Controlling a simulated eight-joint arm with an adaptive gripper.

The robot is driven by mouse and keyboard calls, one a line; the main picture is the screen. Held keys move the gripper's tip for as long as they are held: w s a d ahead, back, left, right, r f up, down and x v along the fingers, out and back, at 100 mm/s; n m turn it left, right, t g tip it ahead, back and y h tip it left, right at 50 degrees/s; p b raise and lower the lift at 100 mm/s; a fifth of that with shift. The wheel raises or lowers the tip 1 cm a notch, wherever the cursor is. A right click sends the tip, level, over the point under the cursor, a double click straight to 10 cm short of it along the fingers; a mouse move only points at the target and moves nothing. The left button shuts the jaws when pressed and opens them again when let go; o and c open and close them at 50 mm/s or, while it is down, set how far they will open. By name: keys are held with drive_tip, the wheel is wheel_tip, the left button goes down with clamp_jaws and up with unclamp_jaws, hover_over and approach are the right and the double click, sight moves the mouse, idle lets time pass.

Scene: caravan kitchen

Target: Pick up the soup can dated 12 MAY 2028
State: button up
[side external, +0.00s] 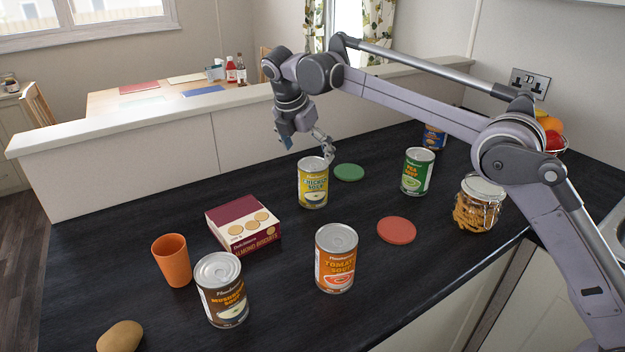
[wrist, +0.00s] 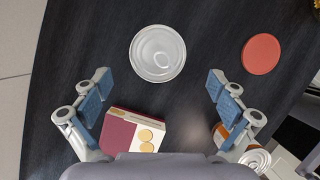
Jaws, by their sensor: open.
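Several soup cans stand upright on the dark counter. The yellow chicken soup can (side external: 313,184) is nearest my gripper (side external: 306,147). The orange tomato soup can (side external: 336,260) and brown mushroom soup can (side external: 222,291) are at the front. The green pea soup can (side external: 417,172) is further right, and a blue can (side external: 434,136) is partly hidden at the back. No date is readable on any can. My gripper is open and empty, above and close to the chicken can. In the wrist view, a round can lid (wrist: 158,54), apparently the chicken can's, lies beyond my spread fingers (wrist: 159,88).
A biscuit box (side external: 243,222) lies left of the chicken can. An orange cup (side external: 172,260) and a potato (side external: 120,337) are front left. A low wall (side external: 160,142) runs behind.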

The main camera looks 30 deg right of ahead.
sight(316, 177)
drive_tip(key=x, duration=1)
drive_tip(key=shift+w+d+f, duration=0.15)
drive_tip(key=shift+w+f, duration=0.1)
drive_tip(key=shift+f, duration=0.05)
drive_tip(key=c, duration=1.7)
